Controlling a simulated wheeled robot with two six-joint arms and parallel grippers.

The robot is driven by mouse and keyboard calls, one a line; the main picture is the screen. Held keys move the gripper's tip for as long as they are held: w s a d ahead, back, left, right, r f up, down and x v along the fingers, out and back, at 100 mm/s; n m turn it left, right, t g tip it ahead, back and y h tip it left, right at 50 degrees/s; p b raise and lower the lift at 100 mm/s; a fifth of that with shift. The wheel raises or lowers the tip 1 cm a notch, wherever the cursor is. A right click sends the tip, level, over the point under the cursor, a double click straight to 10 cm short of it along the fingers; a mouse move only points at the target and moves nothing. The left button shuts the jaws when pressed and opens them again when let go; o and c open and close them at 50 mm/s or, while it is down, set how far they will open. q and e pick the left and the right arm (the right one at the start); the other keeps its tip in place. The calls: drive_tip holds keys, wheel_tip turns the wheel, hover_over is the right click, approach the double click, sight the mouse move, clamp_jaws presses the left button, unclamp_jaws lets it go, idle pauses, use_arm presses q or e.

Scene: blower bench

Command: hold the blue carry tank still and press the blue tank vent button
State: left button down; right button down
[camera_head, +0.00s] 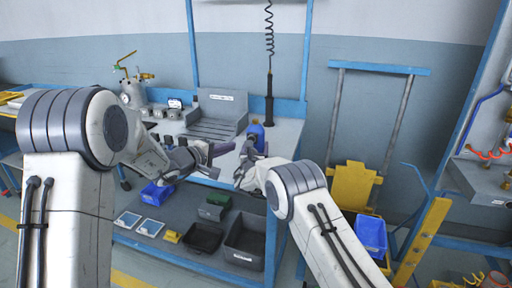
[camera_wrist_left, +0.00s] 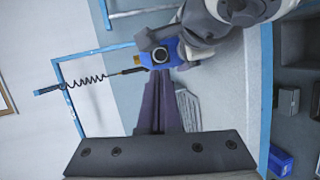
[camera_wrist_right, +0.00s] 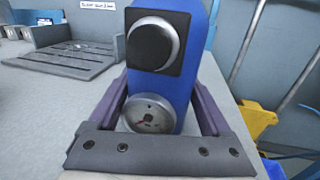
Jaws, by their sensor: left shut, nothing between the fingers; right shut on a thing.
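The blue carry tank (camera_head: 257,130) stands upright at the front right of the bench. In the right wrist view the tank (camera_wrist_right: 186,92) has a round dial gauge (camera_wrist_right: 149,115) low on its front. Above the gauge is a round black vent button (camera_wrist_right: 152,45) on a black square plate; it also shows in the left wrist view (camera_wrist_left: 160,54). My right gripper (camera_wrist_right: 160,100) is shut on the tank, one finger on each side. My left gripper (camera_head: 230,148) is shut and empty, its fingertips pointing at the tank's button side, apparently just short of it.
A grey slatted stand (camera_head: 215,117) and a metal cylinder with brass fittings (camera_head: 134,95) are on the bench (camera_head: 283,138). A black tool hangs from a coiled cord (camera_head: 269,100) behind the tank. Bins (camera_head: 245,240) fill the lower shelf. A yellow cart (camera_head: 354,185) is to the right.

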sight(255, 141)
drive_tip(key=shift+r, duration=0.1)
use_arm(q)
drive_tip(key=w+d+f+n+g+h, duration=0.1)
drive_tip(key=w+d+f+g+h, duration=0.1)
drive_tip(key=w+d+g+h, duration=0.2)
drive_tip(key=shift+w+d+f+n+g, duration=0.15)
drive_tip(key=shift+w+d+n+g, duration=0.2)
drive_tip(key=shift+w+g, duration=0.75)
drive_tip(key=shift+w+a+t, duration=0.1)
drive_tip(key=shift+w+t, duration=0.2)
drive_tip(key=shift+w, duration=0.05)
idle(1.6)
